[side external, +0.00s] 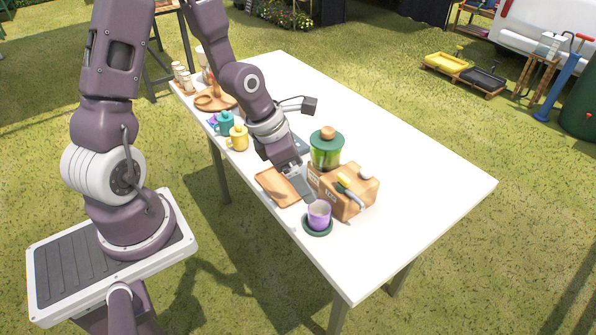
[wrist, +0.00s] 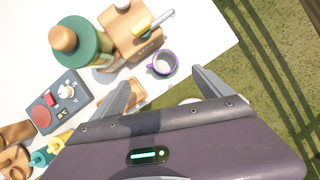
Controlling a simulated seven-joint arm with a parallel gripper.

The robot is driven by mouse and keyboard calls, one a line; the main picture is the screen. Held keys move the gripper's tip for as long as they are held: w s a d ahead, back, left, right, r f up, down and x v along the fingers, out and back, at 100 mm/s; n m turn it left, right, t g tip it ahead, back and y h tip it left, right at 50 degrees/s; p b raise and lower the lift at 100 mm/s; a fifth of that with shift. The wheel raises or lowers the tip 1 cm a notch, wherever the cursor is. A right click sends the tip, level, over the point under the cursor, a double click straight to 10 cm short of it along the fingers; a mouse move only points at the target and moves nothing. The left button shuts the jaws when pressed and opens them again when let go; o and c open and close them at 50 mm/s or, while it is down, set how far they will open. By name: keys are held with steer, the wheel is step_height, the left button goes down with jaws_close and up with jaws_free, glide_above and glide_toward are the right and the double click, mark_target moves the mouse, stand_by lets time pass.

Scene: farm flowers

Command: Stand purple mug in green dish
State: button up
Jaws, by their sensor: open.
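The purple mug (side external: 319,212) stands upright in the small dark green dish (side external: 317,231), near the table's front edge in the side view. The mug (wrist: 162,66) also shows from above in the wrist view, with its pale inside visible. The dish is mostly hidden beneath it there. My gripper (side external: 303,191) is open and empty, behind and to the left of the mug in the side view. In the wrist view its fingertips (wrist: 164,80) are spread apart, and the mug shows beyond the gap between them. I see no contact with the mug.
A green-lidded jar (side external: 326,150) is behind the box. A wooden tray (side external: 279,187) lies left of the gripper. Yellow (side external: 238,137) and teal containers stand farther left. The right tabletop is clear.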

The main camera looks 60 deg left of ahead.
steer(key=s+d+r+m+y, duration=0.1)
steer(key=s+r+m, duration=0.7)
steer(key=m, duration=0.7)
steer(key=s+d+r+m+t, duration=0.1)
steer(key=s+r+m, duration=0.8)
steer(key=m, duration=0.7)
step_height(320, 180, up, 3)
steer(key=shift+d+r+y, duration=0.15)
steer(key=shift+y, duration=0.25)
steer(key=shift+w, duration=0.1)
